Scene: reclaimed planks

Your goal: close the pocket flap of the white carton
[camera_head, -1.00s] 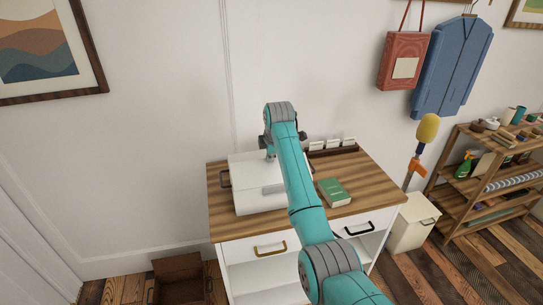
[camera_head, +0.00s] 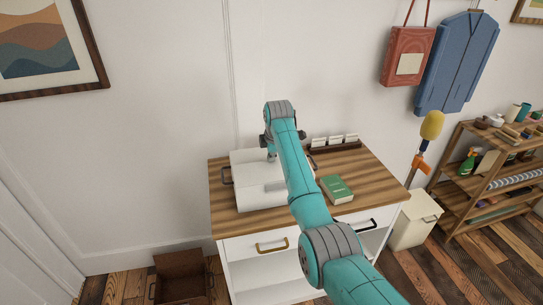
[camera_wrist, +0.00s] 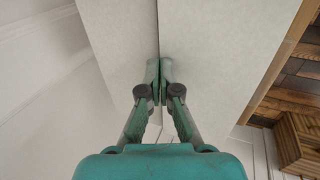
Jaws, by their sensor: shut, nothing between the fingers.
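The white carton (camera_head: 245,195) sits on the wooden top of the white cabinet, near its left side. My gripper (camera_head: 271,157) is over the carton's far part in the head view, pointing down, with my arm hiding the carton's right side. In the wrist view my gripper (camera_wrist: 160,70) is shut and empty, its fingertips at a dark seam between two pale carton panels (camera_wrist: 215,55). The fingertips look at or very close to the carton, but I cannot tell if they touch. I cannot make out clearly how far the pocket flap stands open.
A green book (camera_head: 337,189) lies right of the carton on the cabinet top (camera_head: 375,175). A dark rack with white cards (camera_head: 335,145) stands at the back. A brown open box (camera_head: 182,277) and a white bin (camera_head: 414,222) are on the floor. A shelf stands at right.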

